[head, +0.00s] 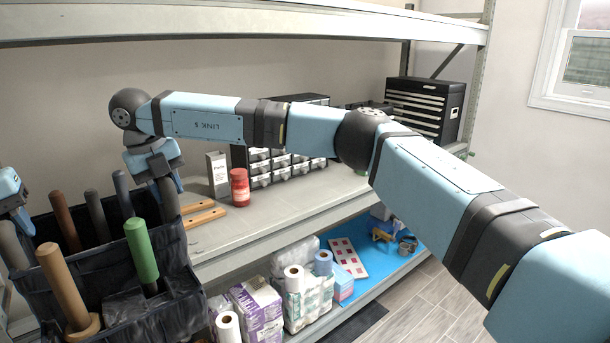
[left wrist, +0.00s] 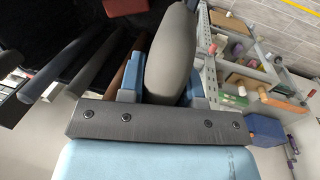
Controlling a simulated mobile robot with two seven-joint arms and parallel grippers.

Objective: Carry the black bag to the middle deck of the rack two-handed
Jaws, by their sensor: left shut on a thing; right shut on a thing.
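The black bag (head: 165,310) is at the lower left of the head view, with several wooden, green and dark tool handles standing up out of it. My left gripper (head: 14,205), at the left edge, is shut on the bag's grey handle. In the left wrist view, this handle (left wrist: 171,50) lies between the blue fingers (left wrist: 165,88). My right gripper (head: 156,163) is shut on the grey handle (head: 168,198) on the bag's other side. The middle deck (head: 290,212) of the rack is behind and right of the bag. The bag's underside is out of view.
On the middle deck are a red jar (head: 240,188), wooden-handled tools (head: 203,217), a grey box (head: 217,174), a drawer cabinet (head: 262,168) and a black tool chest (head: 425,105). The upper shelf (head: 250,22) hangs above.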

